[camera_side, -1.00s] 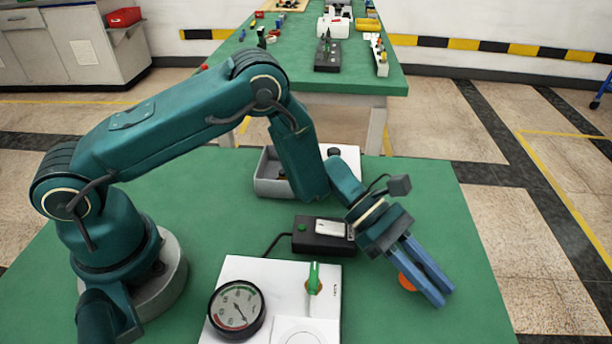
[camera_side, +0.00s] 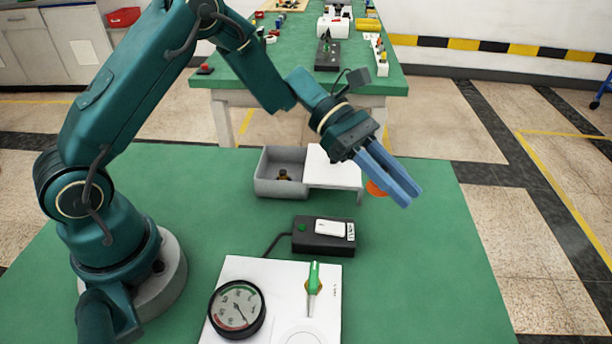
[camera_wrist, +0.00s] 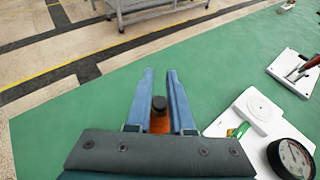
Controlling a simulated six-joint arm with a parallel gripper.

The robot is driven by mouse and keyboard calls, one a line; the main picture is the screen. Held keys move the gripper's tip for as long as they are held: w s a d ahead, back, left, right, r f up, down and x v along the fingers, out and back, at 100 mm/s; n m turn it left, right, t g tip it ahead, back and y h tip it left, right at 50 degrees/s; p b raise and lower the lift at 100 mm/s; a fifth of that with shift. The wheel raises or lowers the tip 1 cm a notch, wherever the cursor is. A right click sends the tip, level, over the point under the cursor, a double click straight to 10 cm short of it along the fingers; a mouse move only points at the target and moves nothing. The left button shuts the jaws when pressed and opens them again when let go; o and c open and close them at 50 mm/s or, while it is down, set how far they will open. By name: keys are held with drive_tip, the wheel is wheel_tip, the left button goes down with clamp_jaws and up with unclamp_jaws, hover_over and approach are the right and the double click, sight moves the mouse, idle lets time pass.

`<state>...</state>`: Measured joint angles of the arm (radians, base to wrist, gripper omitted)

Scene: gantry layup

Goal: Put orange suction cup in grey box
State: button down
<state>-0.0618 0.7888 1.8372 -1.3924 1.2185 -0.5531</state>
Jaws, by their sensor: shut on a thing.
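The orange suction cup shows as a small orange patch (camera_side: 376,188) behind the blue fingers in the side view. In the wrist view the cup (camera_wrist: 159,122) sits between the fingers, with a dark knob on top. My gripper (camera_side: 403,187) is shut on it and holds it raised above the table, right of the grey box. The gripper (camera_wrist: 161,98) also shows in the wrist view. The grey box (camera_side: 267,186) stands at the back of the green table. Its left part is open with a small dark and brass item inside. A white panel (camera_side: 335,172) covers its right part.
A black switch box (camera_side: 323,246) with a cable lies in front of the grey box. A white board (camera_side: 265,270) with a dial gauge (camera_side: 237,309) and a green-handled valve (camera_side: 314,276) is nearer. The table's right side is clear.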

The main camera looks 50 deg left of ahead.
drive_tip(key=w+a+r+n+t+y, duration=0.15)
drive_tip(key=a+r+n+t, duration=0.35)
drive_tip(key=a, duration=0.7)
drive_tip(key=s+a+r+n+t+y, duration=0.25)
drive_tip(key=s+a+r, duration=0.25)
drive_tip(key=s+a, duration=0.25)
drive_tip(key=w+d+f+m+g+h, duration=0.1)
drive_tip(key=w+d+f+m+g, duration=0.1)
drive_tip(key=d, duration=0.4)
drive_tip(key=w+d+f+m+g+h, duration=0.1)
drive_tip(key=w+d+f+m+g, duration=0.1)
drive_tip(key=d, duration=0.4)
drive_tip(key=w+d+f+m+g+h, duration=0.2)
drive_tip(key=d+f+m+g, duration=0.1)
drive_tip(key=d+f, duration=0.2)
drive_tip(key=shift+w+d+f, duration=0.2)
drive_tip(key=shift+d, duration=0.4)
drive_tip(key=shift+s+d+m+g, duration=0.1)
drive_tip(key=shift+d+m+g, duration=0.1)
drive_tip(key=shift+m+g, duration=0.05)
